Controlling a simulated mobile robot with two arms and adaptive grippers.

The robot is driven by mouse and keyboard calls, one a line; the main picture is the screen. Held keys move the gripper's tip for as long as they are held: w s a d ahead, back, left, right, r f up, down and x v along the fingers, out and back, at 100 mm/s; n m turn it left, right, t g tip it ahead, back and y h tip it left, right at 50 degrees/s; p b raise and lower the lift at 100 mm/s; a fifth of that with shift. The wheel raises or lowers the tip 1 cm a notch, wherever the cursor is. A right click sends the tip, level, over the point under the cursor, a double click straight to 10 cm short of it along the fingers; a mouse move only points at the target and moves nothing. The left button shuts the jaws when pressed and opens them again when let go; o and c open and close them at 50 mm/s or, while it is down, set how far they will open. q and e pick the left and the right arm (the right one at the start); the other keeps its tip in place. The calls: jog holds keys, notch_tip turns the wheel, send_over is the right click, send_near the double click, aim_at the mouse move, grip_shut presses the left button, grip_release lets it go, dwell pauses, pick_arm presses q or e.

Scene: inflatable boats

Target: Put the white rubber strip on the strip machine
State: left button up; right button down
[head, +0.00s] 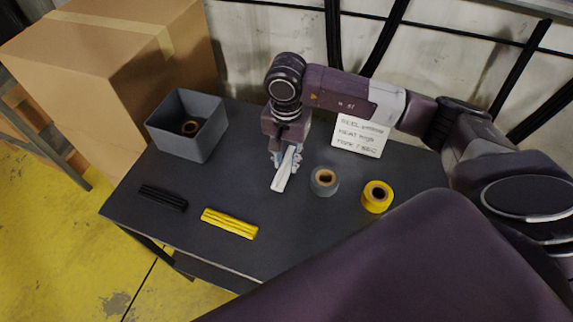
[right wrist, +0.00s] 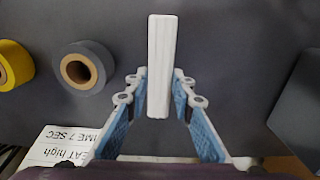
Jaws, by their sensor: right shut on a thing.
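The white rubber strip (head: 283,170) is held by my right gripper (head: 286,160) above the dark table in the head view. In the right wrist view the strip (right wrist: 161,66) stands lengthwise between the fingertips of the right gripper (right wrist: 159,98), which is shut on its near end. Most of the strip sticks out past the fingers. A yellow strip (head: 229,223) and a black strip (head: 162,197) lie on the table at the left front. I cannot make out a strip machine in either view. My left gripper is not in view.
A grey open bin (head: 169,146) with a roll inside stands at the table's back left. A grey tape roll (head: 324,181), a yellow tape roll (head: 377,197) and a written sign (head: 359,136) are right of the gripper. A cardboard box (head: 114,105) is beyond the left edge.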

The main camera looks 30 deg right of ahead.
aim_at(286, 164)
notch_tip(286, 164, up, 18)
jog(key=b, duration=0.2)
jog(key=s+a+f+n, duration=0.4)
jog(key=s+f+n, duration=0.2)
jog(key=s+n, duration=0.3)
jog(key=shift+f+n, duration=0.3)
jog(key=shift+f, duration=0.05)
jog(key=shift+s+a, duration=0.15)
jog(key=shift+s, duration=0.05)
jog(key=shift+w, duration=0.1)
